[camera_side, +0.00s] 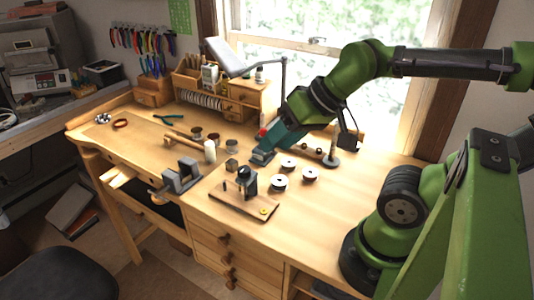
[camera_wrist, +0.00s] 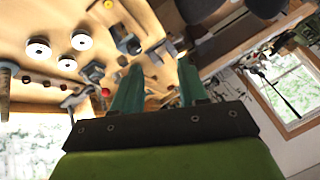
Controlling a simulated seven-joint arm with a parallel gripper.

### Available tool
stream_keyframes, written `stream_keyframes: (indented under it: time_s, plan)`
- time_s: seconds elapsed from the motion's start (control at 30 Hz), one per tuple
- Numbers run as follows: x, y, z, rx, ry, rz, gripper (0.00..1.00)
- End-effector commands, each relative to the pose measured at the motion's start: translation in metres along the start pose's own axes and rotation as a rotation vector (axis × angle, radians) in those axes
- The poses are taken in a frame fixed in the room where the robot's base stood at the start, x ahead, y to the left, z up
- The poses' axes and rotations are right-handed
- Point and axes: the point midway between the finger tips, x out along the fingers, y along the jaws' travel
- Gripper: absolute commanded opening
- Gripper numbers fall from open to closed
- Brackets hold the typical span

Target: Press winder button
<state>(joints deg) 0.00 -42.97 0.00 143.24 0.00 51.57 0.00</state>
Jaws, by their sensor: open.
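A small yellow button (camera_side: 263,211) sits at the base's right front end. In the wrist view a small yellow spot, seemingly the button (camera_wrist: 108,4), shows at the top edge, and the winder's dark body (camera_wrist: 125,40) is below it. My gripper (camera_side: 262,157), with teal fingers, is above the bench behind the winder, apart from the button.
White spools (camera_side: 279,183) stand right of the winder. A grey vise (camera_side: 181,176) is to its left. A lamp (camera_side: 283,85), a drawer organizer (camera_side: 240,97) and a round-based stand (camera_side: 331,161) are farther back. The bench's right front is clear.

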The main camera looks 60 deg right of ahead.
Motion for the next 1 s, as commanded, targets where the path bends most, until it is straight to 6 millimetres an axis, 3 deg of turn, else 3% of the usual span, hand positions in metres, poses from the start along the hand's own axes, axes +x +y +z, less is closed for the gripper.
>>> stream_keyframes:
  time_s: [0.07,0.37,0.7,1.0]
  plan:
    - [0.000,0.000,0.000,0.000,0.000,0.000,0.43]
    - [0.020,0.004,0.001,0.004,-0.085,0.042,0.00]
    - [0.078,0.026,-0.006,-0.143,-0.390,0.209,0.00]
    - [0.103,0.043,-0.014,-0.302,-0.570,0.289,0.00]
